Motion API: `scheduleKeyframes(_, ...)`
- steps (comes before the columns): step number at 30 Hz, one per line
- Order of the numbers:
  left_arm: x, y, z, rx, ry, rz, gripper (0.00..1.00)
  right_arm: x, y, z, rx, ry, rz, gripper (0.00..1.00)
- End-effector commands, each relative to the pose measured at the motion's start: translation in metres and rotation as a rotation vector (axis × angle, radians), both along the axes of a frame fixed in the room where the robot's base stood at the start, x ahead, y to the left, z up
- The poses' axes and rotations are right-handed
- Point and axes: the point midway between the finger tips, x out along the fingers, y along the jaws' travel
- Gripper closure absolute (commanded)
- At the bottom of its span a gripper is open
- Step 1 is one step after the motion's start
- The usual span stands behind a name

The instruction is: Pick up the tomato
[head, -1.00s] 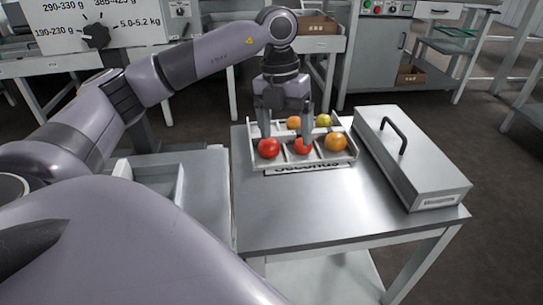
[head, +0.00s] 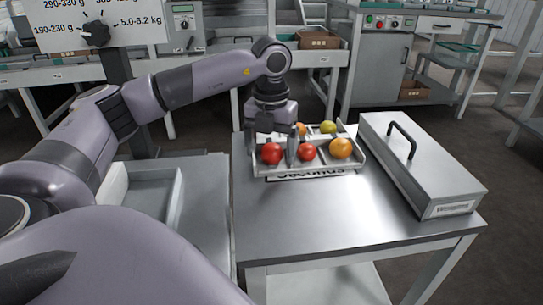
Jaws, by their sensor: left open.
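A white divided tray labelled "Seconds" (head: 328,171) stands on the metal table. In its front row are a red tomato (head: 272,154) at the left, another red tomato (head: 307,153) in the middle and an orange one (head: 340,148) at the right. Behind them are a yellow-green one (head: 328,127) and an orange one (head: 301,129), partly hidden by my gripper. My left gripper (head: 272,150) points down at the tray's left end, open, its fingers on either side of the left red tomato. I cannot tell whether they touch it. My right gripper is not in view.
A grey metal case with a black handle (head: 421,160) lies close to the right of the tray. The table (head: 320,225) is bare in front of the tray. A white open bin (head: 150,190) is on the left surface.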

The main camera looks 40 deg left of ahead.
Motion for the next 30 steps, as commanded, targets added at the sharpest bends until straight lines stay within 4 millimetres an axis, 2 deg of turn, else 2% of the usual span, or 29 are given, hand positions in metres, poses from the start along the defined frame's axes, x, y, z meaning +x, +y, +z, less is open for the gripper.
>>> scheduleKeyframes(2, 0.000, 0.000, 0.001, 0.000, 0.000, 0.000, 0.16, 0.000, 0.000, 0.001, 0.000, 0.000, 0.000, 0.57)
scheduleKeyframes(6, 0.000, 0.000, 0.001, 0.000, 0.000, 0.000, 0.61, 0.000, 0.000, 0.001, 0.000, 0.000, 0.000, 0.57)
scheduleKeyframes(16, 0.000, 0.000, 0.002, -0.001, -0.001, 0.000, 0.61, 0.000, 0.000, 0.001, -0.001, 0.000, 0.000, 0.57)
scheduleKeyframes(20, 0.000, 0.000, 0.013, 0.000, -0.002, 0.000, 0.61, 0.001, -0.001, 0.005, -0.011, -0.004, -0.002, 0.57)
scheduleKeyframes(23, 0.001, 0.000, 0.032, -0.001, -0.005, 0.000, 0.61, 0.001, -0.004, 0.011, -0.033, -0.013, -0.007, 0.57)
scheduleKeyframes(26, 0.001, 0.000, 0.059, -0.002, -0.005, 0.000, 0.61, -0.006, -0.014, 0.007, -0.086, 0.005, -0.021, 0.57)
scheduleKeyframes(30, 0.001, -0.001, 0.104, -0.003, -0.007, -0.001, 0.61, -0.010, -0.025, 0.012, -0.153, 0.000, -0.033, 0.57)
